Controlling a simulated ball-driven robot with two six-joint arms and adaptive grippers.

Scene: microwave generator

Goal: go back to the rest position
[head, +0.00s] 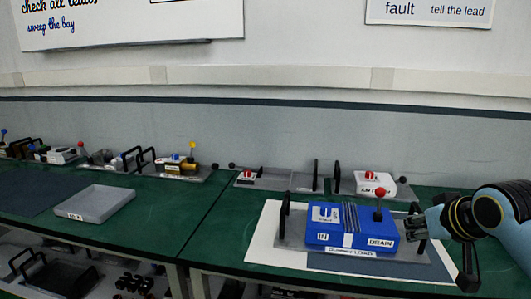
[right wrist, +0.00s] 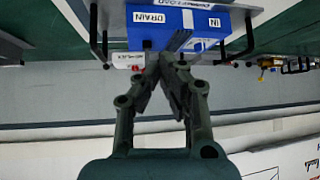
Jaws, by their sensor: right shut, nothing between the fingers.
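My right gripper (head: 412,226) is at the right of the head view, beside the right end of a blue box labelled IN and DRAIN (head: 335,238). Its fingers are shut and empty; they also show closed together in the right wrist view (right wrist: 168,62), with the blue box (right wrist: 178,22) past the tips. I cannot tell if the fingers touch the box or the black handle beside it. The box has a red-knobbed lever (head: 379,200) and sits on a grey tray (head: 290,232) with black handles. My left gripper is not in view.
The tray stands on a white and dark mat (head: 262,245) on the green bench (head: 225,245). Behind is another grey tray (head: 278,183) with a white, red-topped unit (head: 375,184). An empty grey bin (head: 98,203) stands at left. Other devices line the back left.

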